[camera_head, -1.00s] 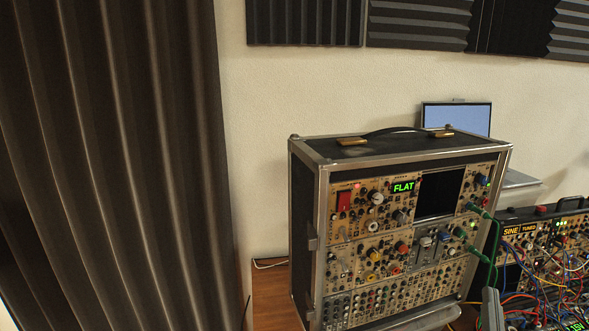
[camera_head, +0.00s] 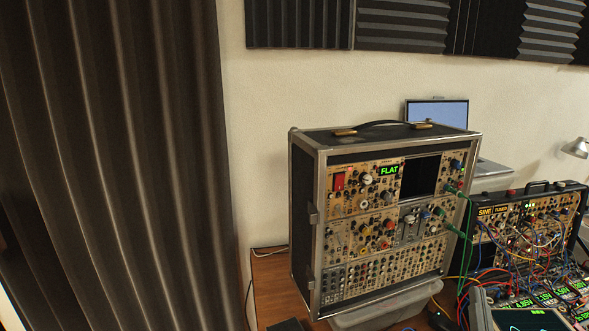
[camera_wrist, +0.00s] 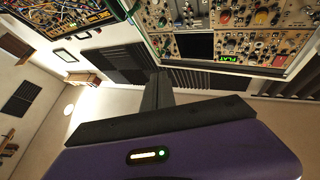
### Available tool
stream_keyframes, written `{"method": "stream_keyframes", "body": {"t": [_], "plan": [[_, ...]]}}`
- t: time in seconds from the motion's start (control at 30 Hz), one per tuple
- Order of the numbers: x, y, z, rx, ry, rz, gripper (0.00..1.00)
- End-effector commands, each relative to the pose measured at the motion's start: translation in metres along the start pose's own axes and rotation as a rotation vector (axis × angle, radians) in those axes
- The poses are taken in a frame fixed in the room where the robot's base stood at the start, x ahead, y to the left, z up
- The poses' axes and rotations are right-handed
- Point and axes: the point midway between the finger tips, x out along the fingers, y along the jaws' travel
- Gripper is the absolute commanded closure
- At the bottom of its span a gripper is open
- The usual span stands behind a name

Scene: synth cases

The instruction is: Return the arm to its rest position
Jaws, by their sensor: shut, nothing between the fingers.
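My gripper (camera_wrist: 158,84) shows in the wrist view as dark fingers closed together, above a purple body with a small lit strip. Nothing is between the fingers, and they touch nothing that I can see. The wrist picture is upside down. The tall synth case (camera_head: 312,225) stands on the table in the head view, with a green FLAT display and a dark square screen. Its panel (camera_wrist: 228,38) fills the top right of the wrist view, beyond the fingertips. I do not make out my gripper in the head view.
A second synth case (camera_head: 530,190) with many patch cables stands at the right. A laptop screen (camera_head: 437,112) shows behind the tall case. A dark curtain (camera_head: 115,160) hangs at the left. The wooden table (camera_head: 275,290) has a bare strip left of the tall case.

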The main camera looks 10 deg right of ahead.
Motion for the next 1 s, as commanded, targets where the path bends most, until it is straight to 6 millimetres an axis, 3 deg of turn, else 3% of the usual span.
{"method": "stream_keyframes", "body": {"t": [0.37,0.67,1.0], "plan": [[-0.081,-0.028,-0.003,-0.023,-0.112,-0.048,1.0],[-0.196,-0.059,-0.021,-0.047,-0.298,-0.135,1.0],[-0.31,-0.077,-0.067,-0.082,-0.527,-0.256,1.0]]}}
